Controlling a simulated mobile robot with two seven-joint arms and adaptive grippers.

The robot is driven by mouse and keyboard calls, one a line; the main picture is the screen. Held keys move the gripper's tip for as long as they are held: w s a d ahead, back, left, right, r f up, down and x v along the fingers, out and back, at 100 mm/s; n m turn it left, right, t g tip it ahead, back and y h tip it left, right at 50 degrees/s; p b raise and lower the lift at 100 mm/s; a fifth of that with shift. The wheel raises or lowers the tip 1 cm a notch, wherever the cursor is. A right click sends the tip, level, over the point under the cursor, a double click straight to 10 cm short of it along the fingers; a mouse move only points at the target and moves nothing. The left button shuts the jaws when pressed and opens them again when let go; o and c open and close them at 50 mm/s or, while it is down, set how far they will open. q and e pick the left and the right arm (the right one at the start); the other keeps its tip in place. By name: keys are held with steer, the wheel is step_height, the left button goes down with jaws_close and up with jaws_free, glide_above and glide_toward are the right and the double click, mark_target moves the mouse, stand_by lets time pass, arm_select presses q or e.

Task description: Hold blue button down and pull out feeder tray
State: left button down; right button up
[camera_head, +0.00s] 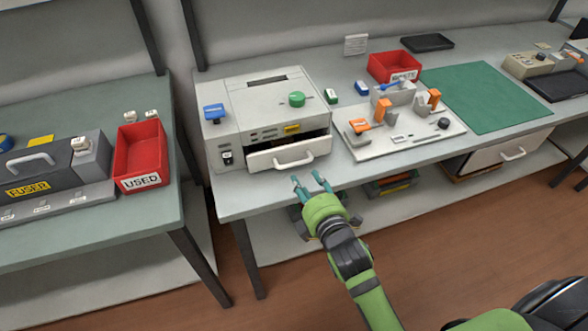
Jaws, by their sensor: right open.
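A grey box-shaped machine (236,112) stands on the middle bench. The blue button (214,111) is on its top at the left front. The feeder tray (288,154) with a white curved handle juts out a little from the machine's lower front, with a dark gap above it. My right gripper (310,181) is open and empty, with teal fingertips. It is in front of the bench's front edge in the picture, just below the tray handle, and apart from it. My left gripper is not in view.
A green knob (296,99) is also on the machine top. A white fixture board (405,137) with orange clamps lies to the right, near a red bin (393,67) and green mat (485,97). A red USED bin (140,156) stands on the left bench.

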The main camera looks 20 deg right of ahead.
mark_target(295, 163)
steer(key=x, duration=0.4)
steer(key=r+x, duration=0.1)
steer(key=x, duration=0.2)
steer(key=shift+w+p, duration=0.15)
steer(key=shift+p, duration=0.2)
jaws_close()
